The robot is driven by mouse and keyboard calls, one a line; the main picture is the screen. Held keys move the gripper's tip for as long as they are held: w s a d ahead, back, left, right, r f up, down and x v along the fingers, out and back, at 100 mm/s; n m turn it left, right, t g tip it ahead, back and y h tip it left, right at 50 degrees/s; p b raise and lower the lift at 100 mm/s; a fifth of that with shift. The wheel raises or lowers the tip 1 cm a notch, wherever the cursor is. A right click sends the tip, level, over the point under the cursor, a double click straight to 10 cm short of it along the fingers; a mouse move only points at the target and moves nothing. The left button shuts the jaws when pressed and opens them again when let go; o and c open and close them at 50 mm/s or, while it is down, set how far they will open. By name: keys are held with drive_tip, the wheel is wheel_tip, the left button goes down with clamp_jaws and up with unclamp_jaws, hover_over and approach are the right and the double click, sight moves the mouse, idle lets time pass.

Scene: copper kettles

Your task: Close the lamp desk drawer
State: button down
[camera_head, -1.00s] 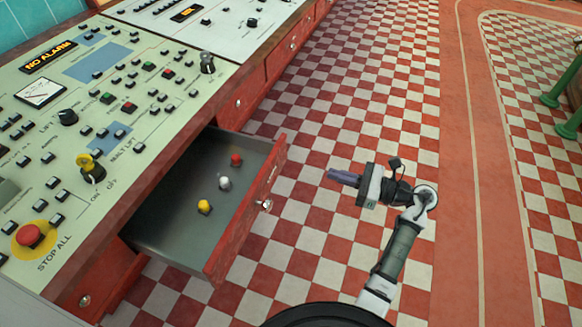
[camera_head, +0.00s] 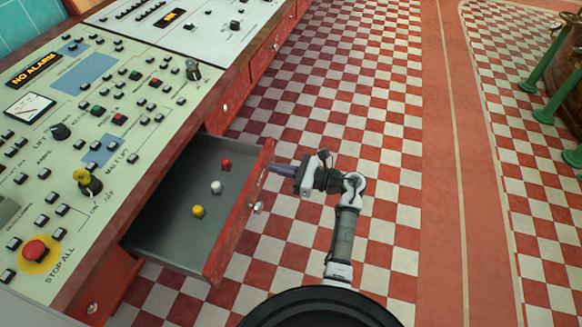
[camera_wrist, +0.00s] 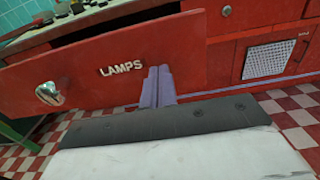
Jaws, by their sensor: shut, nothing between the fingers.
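The lamp drawer (camera_head: 238,222) is pulled out of the control desk, with a red front and grey inside. A red, a white (camera_head: 216,187) and a yellow lamp (camera_head: 198,211) lie in it. In the wrist view its red front (camera_wrist: 120,65) carries a LAMPS label (camera_wrist: 121,67) and a round metal knob (camera_wrist: 49,93). The knob (camera_head: 258,207) also shows in the head view. My gripper (camera_head: 270,168) is shut and empty, its fingertips at the drawer front near its far end. In the wrist view the fingers (camera_wrist: 158,84) are right of the label; I cannot tell whether they touch.
The control desk (camera_head: 110,150) with buttons and dials stands on the left. More red drawers line it farther back. The checkered floor (camera_head: 365,120) to the right is clear. Green posts (camera_head: 540,72) stand at the far right.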

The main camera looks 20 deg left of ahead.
drive_tip(key=shift+a, duration=0.2)
drive_tip(key=b, duration=0.9)
approach(210, 159)
drive_tip(key=a+r, duration=0.1)
drive_tip(key=a, duration=0.1)
drive_tip(key=a+r, duration=0.1)
drive_tip(key=a, duration=0.2)
drive_tip(key=a+r, duration=0.1)
drive_tip(key=a, duration=0.2)
drive_tip(key=shift+w+a+r, duration=0.1)
drive_tip(key=shift+a, duration=0.05)
drive_tip(key=shift+a+r+b, duration=0.1)
drive_tip(key=shift+a+b, duration=0.2)
drive_tip(key=shift+a, duration=0.35)
drive_tip(key=shift+w+a+r, duration=0.1)
drive_tip(key=shift+a+r, duration=0.05)
drive_tip(key=shift+a, duration=0.1)
